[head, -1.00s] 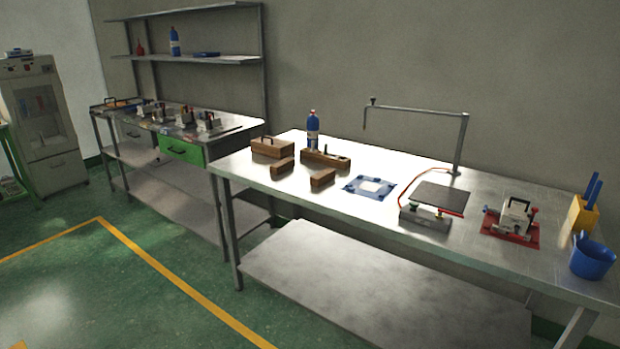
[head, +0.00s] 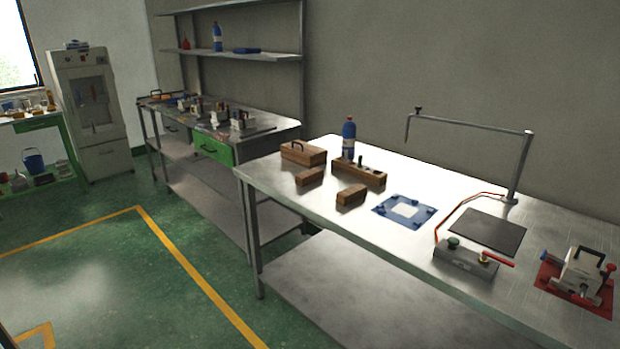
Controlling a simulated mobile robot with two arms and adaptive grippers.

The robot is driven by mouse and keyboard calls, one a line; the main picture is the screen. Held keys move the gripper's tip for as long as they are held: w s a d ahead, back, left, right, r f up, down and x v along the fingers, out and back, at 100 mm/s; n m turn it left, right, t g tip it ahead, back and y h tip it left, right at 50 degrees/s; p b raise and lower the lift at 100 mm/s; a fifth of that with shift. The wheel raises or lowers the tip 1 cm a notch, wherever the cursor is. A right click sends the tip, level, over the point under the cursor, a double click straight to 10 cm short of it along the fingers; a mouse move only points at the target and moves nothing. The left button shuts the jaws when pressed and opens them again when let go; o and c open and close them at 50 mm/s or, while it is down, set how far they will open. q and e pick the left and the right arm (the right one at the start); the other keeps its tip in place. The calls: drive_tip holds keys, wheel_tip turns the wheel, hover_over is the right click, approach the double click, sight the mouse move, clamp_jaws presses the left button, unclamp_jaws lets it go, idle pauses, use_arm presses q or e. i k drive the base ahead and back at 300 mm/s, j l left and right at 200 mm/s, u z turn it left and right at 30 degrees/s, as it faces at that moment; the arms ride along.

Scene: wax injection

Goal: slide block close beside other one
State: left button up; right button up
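Two small brown wooden blocks lie on the metal table (head: 290,205) in the head view. The left block (head: 309,177) is near the table's left end. The right block (head: 351,194) lies a little to the right and closer to the front edge. A clear gap shows between them, and they do not touch. Neither of my grippers is in view.
Behind the blocks stand a wooden box with a handle (head: 303,153), a long wooden holder (head: 358,172) and a blue bottle (head: 348,138). To the right are a blue mat (head: 405,211), a dark plate (head: 488,232), a grey control box (head: 466,259) and a clamp device (head: 582,271).

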sight(302, 180)
drive_tip(key=i+j+z, duration=0.25)
drive_tip(key=i, duration=0.3)
drive_tip(key=i+j+z, duration=0.2)
drive_tip(key=i, duration=0.35)
drive_tip(key=j, duration=0.1)
